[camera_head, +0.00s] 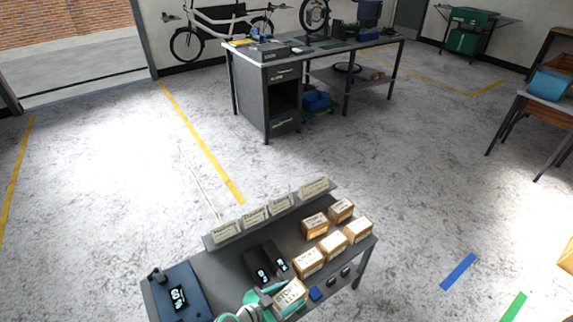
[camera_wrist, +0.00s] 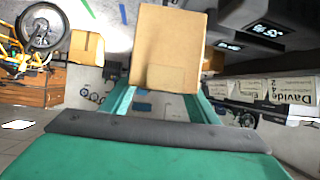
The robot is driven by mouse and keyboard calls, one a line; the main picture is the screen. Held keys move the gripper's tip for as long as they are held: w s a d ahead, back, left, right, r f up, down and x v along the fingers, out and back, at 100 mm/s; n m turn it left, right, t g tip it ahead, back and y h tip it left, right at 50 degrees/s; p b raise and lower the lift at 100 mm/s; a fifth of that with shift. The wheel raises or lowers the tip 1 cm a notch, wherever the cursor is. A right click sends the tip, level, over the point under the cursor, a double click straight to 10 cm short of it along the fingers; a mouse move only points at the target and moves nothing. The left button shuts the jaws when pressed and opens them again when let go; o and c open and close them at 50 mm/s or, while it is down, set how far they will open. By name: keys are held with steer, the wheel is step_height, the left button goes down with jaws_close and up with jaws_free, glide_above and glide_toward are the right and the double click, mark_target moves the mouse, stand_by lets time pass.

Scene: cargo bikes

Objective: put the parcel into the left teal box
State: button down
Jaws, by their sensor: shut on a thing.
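My gripper (camera_head: 268,299) is teal and at the bottom of the head view, over the front edge of a grey bench (camera_head: 232,262). It is shut on a brown cardboard parcel (camera_head: 291,295) with a pale label on top. In the wrist view the parcel (camera_wrist: 168,50) sits between the two teal fingers, its plain brown face towards the camera. A teal-blue box (camera_head: 550,85) stands on a table at the right edge of the head view. I cannot tell whether it is the left teal box; no pair of teal boxes is clear.
Several other labelled parcels (camera_head: 333,244) stand on the bench's right half. Dark devices with displays (camera_head: 264,264) and a blue panel (camera_head: 180,292) lie to the left. Name cards (camera_head: 255,215) line the back shelf. A workbench (camera_head: 310,50) stands behind; open floor lies between.

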steer(key=shift+w+d+f+n+t+y, duration=0.1)
steer(key=shift+f+n+t+y, duration=0.45)
steer(key=shift+n+t+y, duration=0.45)
steer(key=shift+s+d+f+n+t+y, duration=0.1)
steer(key=shift+s+f+n+t+y, duration=0.45)
steer(key=shift+n, duration=0.35)
steer(key=n+y, duration=0.1)
steer(key=f+n+y, duration=0.1)
steer(key=n+t+y, duration=0.1)
steer(key=shift+s+a+f, duration=0.15)
steer(key=shift+a, duration=0.15)
steer(key=shift+s+a+f+n+t+y, duration=0.1)
steer(key=shift+f+n+y, duration=0.15)
steer(key=shift+n+y, duration=0.35)
steer(key=shift+w+a+f+n+t+y, duration=0.1)
steer(key=shift+f+n+t+y, duration=0.1)
steer(key=shift+n+y, duration=0.35)
steer(key=shift+s+a+f+n+t+y, duration=0.1)
steer(key=shift+f+n+y, duration=0.15)
steer(key=shift+n+y, duration=0.35)
